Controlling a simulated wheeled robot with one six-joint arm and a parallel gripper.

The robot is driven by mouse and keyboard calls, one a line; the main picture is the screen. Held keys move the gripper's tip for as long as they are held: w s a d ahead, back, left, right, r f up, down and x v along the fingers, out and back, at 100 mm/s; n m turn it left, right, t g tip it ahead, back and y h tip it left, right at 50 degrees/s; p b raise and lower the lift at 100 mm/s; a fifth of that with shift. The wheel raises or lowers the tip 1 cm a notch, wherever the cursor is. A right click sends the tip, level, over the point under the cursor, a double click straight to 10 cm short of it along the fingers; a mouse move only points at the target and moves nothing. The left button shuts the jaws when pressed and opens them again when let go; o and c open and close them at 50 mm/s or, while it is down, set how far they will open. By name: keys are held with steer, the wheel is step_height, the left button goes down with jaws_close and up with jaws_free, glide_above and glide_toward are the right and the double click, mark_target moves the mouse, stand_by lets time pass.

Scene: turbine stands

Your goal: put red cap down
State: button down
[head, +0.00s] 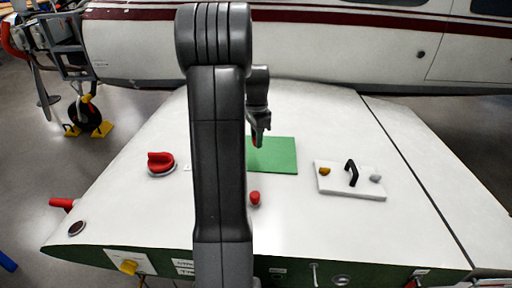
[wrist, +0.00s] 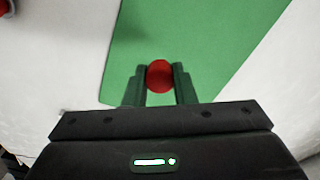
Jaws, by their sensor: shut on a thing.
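A small round red cap (wrist: 160,76) sits between the two fingers of my gripper (wrist: 160,72) in the wrist view, and the gripper is shut on it. In the head view, my gripper (head: 259,137) hangs over the left part of a green mat (head: 280,158), with a bit of red between its fingers. The mat also fills the middle of the wrist view (wrist: 215,40). The gap between cap and mat is hard to judge. My arm hides the mat's left edge in the head view.
A red knob (head: 160,162) stands left on the white wing (head: 310,115), and a small red piece (head: 255,198) stands in front of the mat. A white plate (head: 350,194) with a black handle (head: 351,172) and small yellow and grey parts lies right. An aircraft body (head: 300,45) runs behind.

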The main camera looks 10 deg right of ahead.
mark_target(257, 157)
steer(key=shift+f+p, duration=0.4)
steer(key=shift+f, duration=2.25)
steer(key=shift+f, duration=0.1)
steer(key=c, duration=1.6)
jaws_free()
steer(key=shift+f, duration=0.1)
steer(key=o, duration=0.4)
steer(key=shift+r, duration=0.2)
